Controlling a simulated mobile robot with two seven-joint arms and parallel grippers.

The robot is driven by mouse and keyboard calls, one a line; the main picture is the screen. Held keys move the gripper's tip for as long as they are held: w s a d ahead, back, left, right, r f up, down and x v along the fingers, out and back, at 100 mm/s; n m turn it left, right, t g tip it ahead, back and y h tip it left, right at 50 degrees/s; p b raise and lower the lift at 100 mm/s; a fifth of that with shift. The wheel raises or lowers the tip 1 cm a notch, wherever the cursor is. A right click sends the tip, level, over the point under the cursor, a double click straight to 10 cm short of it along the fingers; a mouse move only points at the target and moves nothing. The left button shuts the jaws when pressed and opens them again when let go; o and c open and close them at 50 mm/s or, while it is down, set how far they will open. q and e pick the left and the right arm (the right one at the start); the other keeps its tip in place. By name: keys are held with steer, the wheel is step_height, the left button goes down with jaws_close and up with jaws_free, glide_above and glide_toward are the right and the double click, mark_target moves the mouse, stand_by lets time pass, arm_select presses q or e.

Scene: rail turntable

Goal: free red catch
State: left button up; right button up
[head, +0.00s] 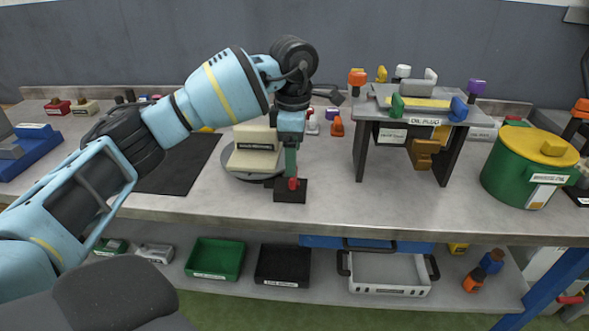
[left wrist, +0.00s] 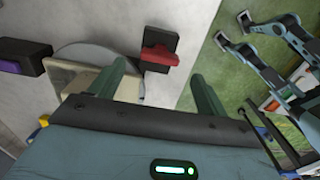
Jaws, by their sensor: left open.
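The red catch (head: 292,184) stands on a small black plate (head: 283,196) on the bench, in front of the turntable (head: 232,170). In the left wrist view the catch (left wrist: 160,57) shows as a red bar with the black plate (left wrist: 148,36) beneath it. My left gripper (head: 291,165) is open, pointing down just above the catch. In the left wrist view my green fingers (left wrist: 160,70) are spread, with the catch ahead between them; I see no clear contact. A cream block (head: 256,148) sits on the turntable.
A dark mat (head: 178,165) lies left of the turntable. A raised stand (head: 364,150) labelled "OIL PLUG" and a green pot (head: 508,172) with a yellow lid stand to the right. Bare bench lies between catch and stand. Bins, including a green one (head: 214,258), sit on the lower shelf.

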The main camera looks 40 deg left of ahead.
mark_target(294, 180)
arm_select(q)
steer(key=shift+f, duration=2.45)
arm_select(e)
steer(key=shift+s+f, duration=0.1)
